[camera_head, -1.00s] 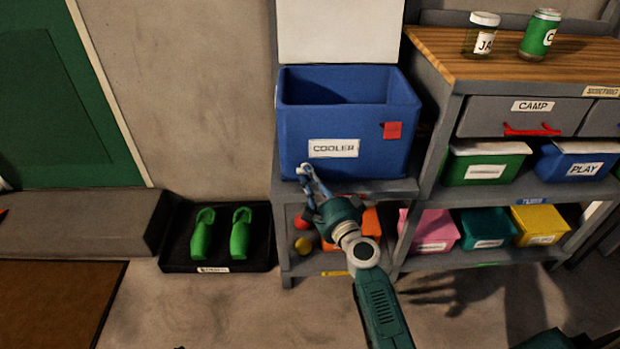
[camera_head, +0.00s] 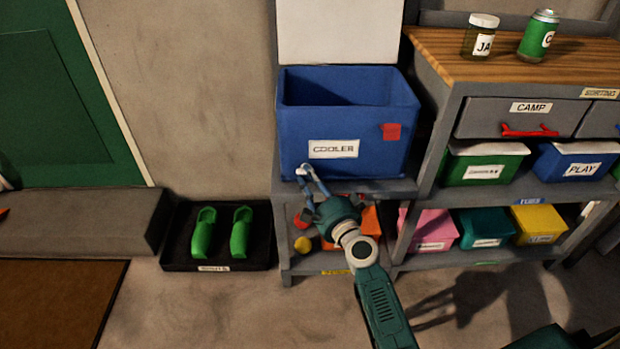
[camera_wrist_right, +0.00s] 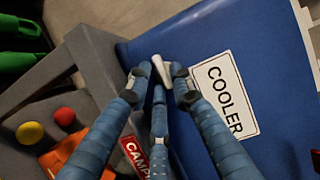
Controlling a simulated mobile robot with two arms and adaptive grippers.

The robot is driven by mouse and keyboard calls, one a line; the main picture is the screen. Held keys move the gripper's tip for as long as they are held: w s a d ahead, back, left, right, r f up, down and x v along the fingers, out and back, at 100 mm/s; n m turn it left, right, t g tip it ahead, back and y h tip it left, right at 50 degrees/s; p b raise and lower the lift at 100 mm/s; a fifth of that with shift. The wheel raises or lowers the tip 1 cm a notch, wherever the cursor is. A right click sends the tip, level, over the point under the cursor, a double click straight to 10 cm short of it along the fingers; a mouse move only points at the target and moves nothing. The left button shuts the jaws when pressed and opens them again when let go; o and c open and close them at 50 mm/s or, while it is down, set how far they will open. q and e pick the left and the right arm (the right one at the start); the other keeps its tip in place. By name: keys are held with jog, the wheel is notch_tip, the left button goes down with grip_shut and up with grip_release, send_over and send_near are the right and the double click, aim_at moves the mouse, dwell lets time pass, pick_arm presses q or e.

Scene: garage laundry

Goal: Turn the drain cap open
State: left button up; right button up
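The blue cooler (camera_head: 345,135) stands on the grey shelf with its white lid (camera_head: 340,30) up. A small white piece, which I take for the drain cap (camera_wrist_right: 161,70), is at the cooler's lower left front. My right gripper (camera_head: 305,172) reaches up to that corner. In the right wrist view its blue fingers (camera_wrist_right: 160,76) converge on the cap, with fingertips on either side of it and a third finger below. They look closed on it, and they hide part of it. The cap's long side is tilted in that view. My left gripper is out of view.
Below the cooler, a lower shelf holds an orange bin (camera_wrist_right: 65,150) and red and yellow balls (camera_wrist_right: 30,133). A black tray (camera_head: 180,262) with green shoes (camera_head: 240,232) sits on the floor at left. Shelving with bins (camera_head: 485,165) stands at right.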

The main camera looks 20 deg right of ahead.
jog(key=s+d, duration=0.1)
jog(key=s, duration=1.1)
jog(key=shift+d, duration=0.15)
